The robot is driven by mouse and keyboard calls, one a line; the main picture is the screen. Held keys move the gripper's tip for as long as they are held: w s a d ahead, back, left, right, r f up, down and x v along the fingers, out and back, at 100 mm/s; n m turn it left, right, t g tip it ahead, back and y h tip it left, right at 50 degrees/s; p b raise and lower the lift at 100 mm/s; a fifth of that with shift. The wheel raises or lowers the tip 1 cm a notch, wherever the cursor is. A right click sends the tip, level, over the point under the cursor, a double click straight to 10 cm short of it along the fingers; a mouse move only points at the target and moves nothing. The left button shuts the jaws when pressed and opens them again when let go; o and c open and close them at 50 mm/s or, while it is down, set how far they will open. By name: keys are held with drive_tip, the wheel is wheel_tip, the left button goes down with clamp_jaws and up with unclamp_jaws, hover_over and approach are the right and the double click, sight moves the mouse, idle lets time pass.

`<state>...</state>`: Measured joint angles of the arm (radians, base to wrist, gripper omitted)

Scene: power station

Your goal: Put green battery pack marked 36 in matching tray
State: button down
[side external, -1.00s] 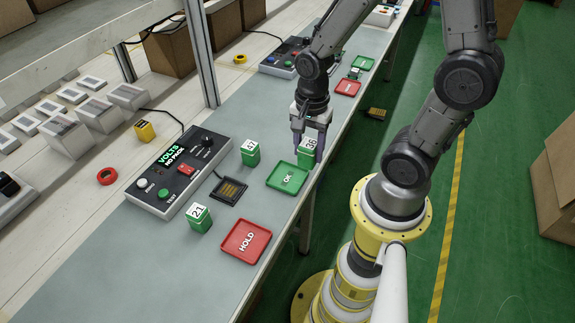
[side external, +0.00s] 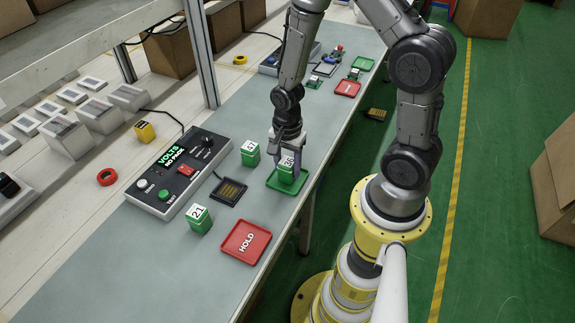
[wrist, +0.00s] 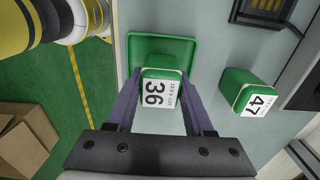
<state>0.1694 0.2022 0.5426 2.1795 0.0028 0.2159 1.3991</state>
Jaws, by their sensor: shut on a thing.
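The green battery pack marked 36 (side external: 287,172) has a white top label and is held upright between the fingers of my gripper (side external: 289,160). In the wrist view the pack (wrist: 158,90) sits between the two fingers of my gripper (wrist: 160,105). The green tray (side external: 273,181) is directly below or under the pack, near the bench's edge; its rim also shows in the wrist view (wrist: 160,39). I cannot tell whether the pack touches the tray floor. The tray's OK marking is hidden now. A red HOLD tray (side external: 246,242) lies nearer the camera.
Green packs marked 47 (side external: 250,153) and 21 (side external: 200,219) stand on the bench. A black contact pad (side external: 228,191) and a volt meter box (side external: 180,172) lie to the left. More trays, including a red one (side external: 347,89), are farther along.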

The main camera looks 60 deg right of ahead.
drive_tip(key=shift+f, duration=0.15)
drive_tip(key=shift+c, duration=1.4)
unclamp_jaws()
wheel_tip(320, 180, up, 12)
wheel_tip(320, 180, up, 9)
drive_tip(key=n+t, duration=0.2)
drive_tip(key=n, duration=0.5)
hover_over(287, 162)
drive_tip(key=s+a, duration=0.2)
drive_tip(key=s, duration=0.1)
drive_tip(key=s+a+r+n+t, duration=0.2)
drive_tip(key=s+r+n, duration=0.4)
drive_tip(key=n, duration=0.5)
drive_tip(key=shift+s+a+r+t, duration=0.2)
drive_tip(key=shift+s+r+t, duration=0.05)
drive_tip(key=shift+s+t, duration=0.55)
